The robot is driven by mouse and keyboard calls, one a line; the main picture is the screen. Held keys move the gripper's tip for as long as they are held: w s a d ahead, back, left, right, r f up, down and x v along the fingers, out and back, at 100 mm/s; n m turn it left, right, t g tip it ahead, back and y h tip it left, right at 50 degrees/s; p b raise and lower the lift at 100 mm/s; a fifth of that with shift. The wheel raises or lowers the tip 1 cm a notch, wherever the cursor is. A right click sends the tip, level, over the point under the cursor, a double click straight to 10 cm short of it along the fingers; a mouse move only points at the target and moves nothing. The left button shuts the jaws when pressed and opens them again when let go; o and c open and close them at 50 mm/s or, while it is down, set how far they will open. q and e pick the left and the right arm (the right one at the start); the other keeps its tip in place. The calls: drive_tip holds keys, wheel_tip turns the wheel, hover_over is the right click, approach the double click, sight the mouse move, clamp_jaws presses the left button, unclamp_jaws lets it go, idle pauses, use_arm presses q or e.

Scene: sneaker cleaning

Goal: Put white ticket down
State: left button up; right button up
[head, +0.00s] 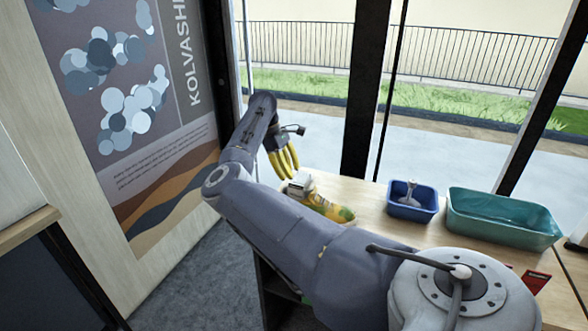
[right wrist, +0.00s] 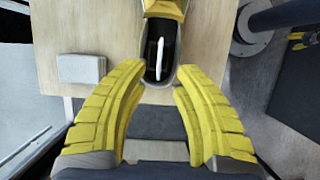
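My right gripper (head: 286,172) is over the table's left end by the sneaker. Its yellow fingers (right wrist: 158,85) are spread with nothing between them. My left gripper is not in the head view.
A blue bin (head: 413,209) with a light-coloured tool in it and a larger teal bin (head: 502,232) stand to the right on the wooden table (head: 378,198). A window is behind the table. A poster wall (head: 150,110) is on the left.

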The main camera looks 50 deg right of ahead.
drive_tip(key=shift+v, duration=2.9)
